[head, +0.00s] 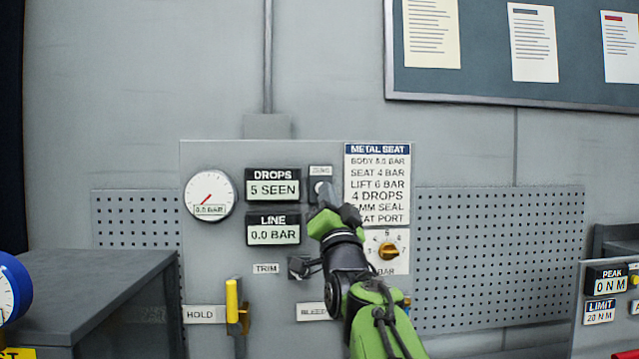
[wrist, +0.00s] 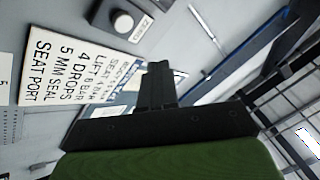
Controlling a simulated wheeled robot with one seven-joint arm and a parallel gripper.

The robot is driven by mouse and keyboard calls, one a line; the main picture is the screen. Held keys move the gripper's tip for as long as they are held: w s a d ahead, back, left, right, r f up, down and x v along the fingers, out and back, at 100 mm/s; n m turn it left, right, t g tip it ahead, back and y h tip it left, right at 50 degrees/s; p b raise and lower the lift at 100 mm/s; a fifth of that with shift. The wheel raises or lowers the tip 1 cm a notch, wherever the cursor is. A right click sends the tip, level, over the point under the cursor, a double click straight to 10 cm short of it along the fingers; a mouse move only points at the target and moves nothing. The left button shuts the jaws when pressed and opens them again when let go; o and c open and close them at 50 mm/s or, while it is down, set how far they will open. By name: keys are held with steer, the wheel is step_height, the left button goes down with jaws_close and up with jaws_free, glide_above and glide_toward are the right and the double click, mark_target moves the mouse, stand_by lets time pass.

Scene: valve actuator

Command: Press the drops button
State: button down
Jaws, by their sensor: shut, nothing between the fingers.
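The drops button is a round pale button (head: 318,187) on a dark box, under a small label and just right of the DROPS display (head: 272,188), which reads 5 SEEN. In the head view my gripper (head: 327,194) is in front of the box and partly covers it. In the wrist view the button (wrist: 122,22) is at the top, up and left of my shut, empty fingers (wrist: 158,68). A gap shows between them in that picture. I cannot tell whether anything touches the box.
The METAL SEAT sign (head: 378,150) is just right of the button. Below are the LINE display (head: 273,230) at 0.0 BAR, an orange knob (head: 389,251) and a yellow lever (head: 233,300). A dark cabinet (head: 95,285) stands at the lower left.

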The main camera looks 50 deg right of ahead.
steer(key=w+d+p, duration=0.3)
steer(key=w+d, duration=0.1)
steer(key=shift+w, duration=0.35)
steer(key=shift+d, duration=0.1)
stand_by(1.6)
steer(key=shift+w+d+p, duration=0.25)
steer(key=shift+w+p, duration=0.05)
steer(key=shift+w, duration=0.05)
steer(key=shift+w+d+r+p, duration=0.1)
steer(key=shift+w+d+p, duration=0.2)
steer(key=shift+w+p, duration=0.05)
stand_by(0.9)
stand_by(0.4)
steer(key=shift+s+a+b, duration=0.6)
steer(key=shift+s+b, duration=0.1)
steer(key=shift+b, duration=0.4)
